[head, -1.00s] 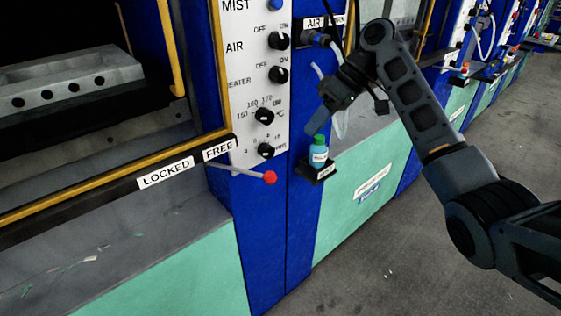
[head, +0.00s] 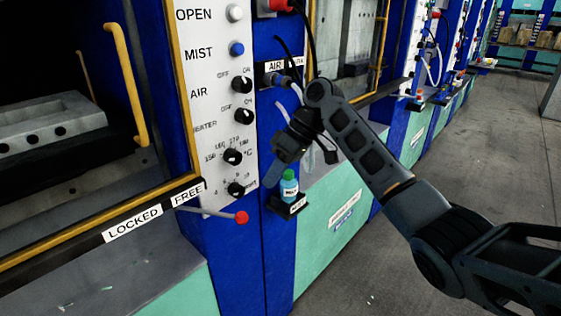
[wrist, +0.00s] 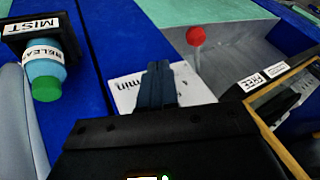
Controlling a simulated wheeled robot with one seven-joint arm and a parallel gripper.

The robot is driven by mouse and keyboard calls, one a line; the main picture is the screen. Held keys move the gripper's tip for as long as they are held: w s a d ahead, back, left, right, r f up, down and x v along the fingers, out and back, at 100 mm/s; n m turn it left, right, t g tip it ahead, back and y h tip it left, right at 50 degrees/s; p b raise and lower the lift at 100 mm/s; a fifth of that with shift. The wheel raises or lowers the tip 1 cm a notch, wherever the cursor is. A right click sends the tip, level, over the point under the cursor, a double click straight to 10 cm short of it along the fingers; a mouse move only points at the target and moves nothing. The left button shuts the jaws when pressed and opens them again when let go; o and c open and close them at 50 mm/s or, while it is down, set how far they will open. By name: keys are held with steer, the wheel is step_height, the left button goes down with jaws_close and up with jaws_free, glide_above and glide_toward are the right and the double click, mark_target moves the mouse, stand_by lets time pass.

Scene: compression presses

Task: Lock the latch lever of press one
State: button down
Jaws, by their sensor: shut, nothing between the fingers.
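The latch lever of the near press is a thin grey rod with a red ball knob (head: 241,217). It points right from the end of the label strip, beside the FREE label (head: 187,194); the LOCKED label (head: 132,224) is further left. My gripper (head: 274,170) is up and to the right of the knob, in front of the blue post and apart from the lever. In the wrist view the fingers (wrist: 160,70) are together and empty, with the red knob (wrist: 196,36) beyond them, slightly right.
A blue bottle with a green cap (head: 289,187) stands on a small black holder just below my gripper. The white control panel (head: 215,110) with knobs is left of it. A yellow handle (head: 126,85) is on the press at left. Open floor lies right.

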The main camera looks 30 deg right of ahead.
steer(key=s+a+f+p, duration=0.1)
steer(key=a+f+p, duration=0.1)
steer(key=a+f, duration=0.2)
steer(key=shift+s+a, duration=0.3)
steer(key=shift+a, duration=0.45)
steer(key=shift+a, duration=0.15)
